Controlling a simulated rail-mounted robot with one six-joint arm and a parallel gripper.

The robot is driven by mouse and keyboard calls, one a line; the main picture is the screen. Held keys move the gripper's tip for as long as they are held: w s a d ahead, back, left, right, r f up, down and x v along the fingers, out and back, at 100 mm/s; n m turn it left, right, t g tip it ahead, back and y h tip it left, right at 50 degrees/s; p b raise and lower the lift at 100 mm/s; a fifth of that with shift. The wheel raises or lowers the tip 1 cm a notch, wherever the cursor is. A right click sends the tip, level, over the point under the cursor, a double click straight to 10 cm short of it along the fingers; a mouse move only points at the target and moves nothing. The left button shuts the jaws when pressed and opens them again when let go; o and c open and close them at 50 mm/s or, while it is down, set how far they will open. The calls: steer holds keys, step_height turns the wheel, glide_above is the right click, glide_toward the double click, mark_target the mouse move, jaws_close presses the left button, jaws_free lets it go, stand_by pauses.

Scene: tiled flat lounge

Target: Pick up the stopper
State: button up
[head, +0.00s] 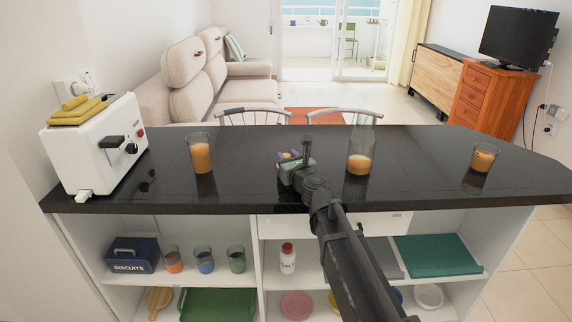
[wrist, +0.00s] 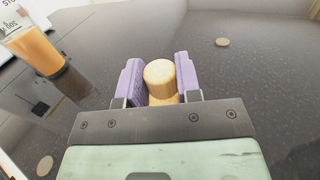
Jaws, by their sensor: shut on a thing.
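The stopper (wrist: 160,73) is a pale, cork-coloured cylinder with a rounded top, seen in the wrist view between the two purple finger pads. My gripper (wrist: 161,82) is shut on it, with one pad at each side. Its lower part is hidden behind the gripper's grey front plate. In the head view my gripper (head: 288,157) is over the middle of the black counter, and I cannot make out the stopper there. I cannot tell whether the stopper touches the counter.
On the black counter (head: 240,185) stand a glass of orange drink (head: 200,158) to the left, a tall part-filled vessel (head: 359,162) close right, and another glass (head: 484,157) far right. A white toaster (head: 95,150) stands at the left end. Small flat discs (wrist: 222,42) lie on the counter.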

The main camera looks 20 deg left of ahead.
mark_target(287, 156)
step_height(287, 156, up, 20)
steer(key=p, duration=2)
steer(key=shift+r, duration=0.2)
